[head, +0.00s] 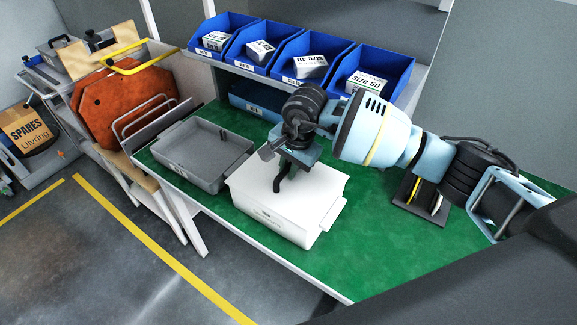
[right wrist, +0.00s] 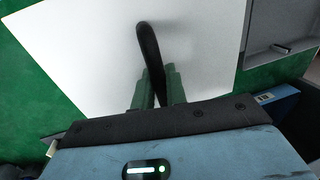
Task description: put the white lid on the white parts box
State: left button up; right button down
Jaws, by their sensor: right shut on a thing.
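The white parts box (head: 268,217) stands on the green bench top in the head view. The white lid (head: 315,183) lies over its top, roughly in line with the rim. I cannot tell whether it rests fully on the rim or a small gap is left. My right gripper (head: 284,166) is above the lid, shut on its black curved handle (head: 281,183). In the right wrist view the fingers (right wrist: 154,88) close on the handle (right wrist: 149,45), and the flat lid (right wrist: 85,60) fills much of the picture. My left gripper is not in view.
A grey tray (head: 166,161) stands left of the box, close by. Blue bins (head: 262,54) with small cartons line the shelf behind. A dark holder (head: 405,196) with discs is at the right. The green bench top (head: 370,255) is clear at the front right.

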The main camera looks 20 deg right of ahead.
jog(key=c, duration=1)
grip_release()
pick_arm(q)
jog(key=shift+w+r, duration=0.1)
pick_arm(e)
jog(key=shift+r, duration=0.1)
pick_arm(q)
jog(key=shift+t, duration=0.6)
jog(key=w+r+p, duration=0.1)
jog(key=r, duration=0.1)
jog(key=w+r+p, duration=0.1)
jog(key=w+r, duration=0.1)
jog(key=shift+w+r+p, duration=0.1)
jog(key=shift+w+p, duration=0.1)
jog(key=shift+p, duration=0.1)
pick_arm(e)
jog(key=r, duration=0.4)
jog(key=s+d+r, duration=0.1)
jog(key=r, duration=0.1)
jog(key=shift+r, duration=0.3)
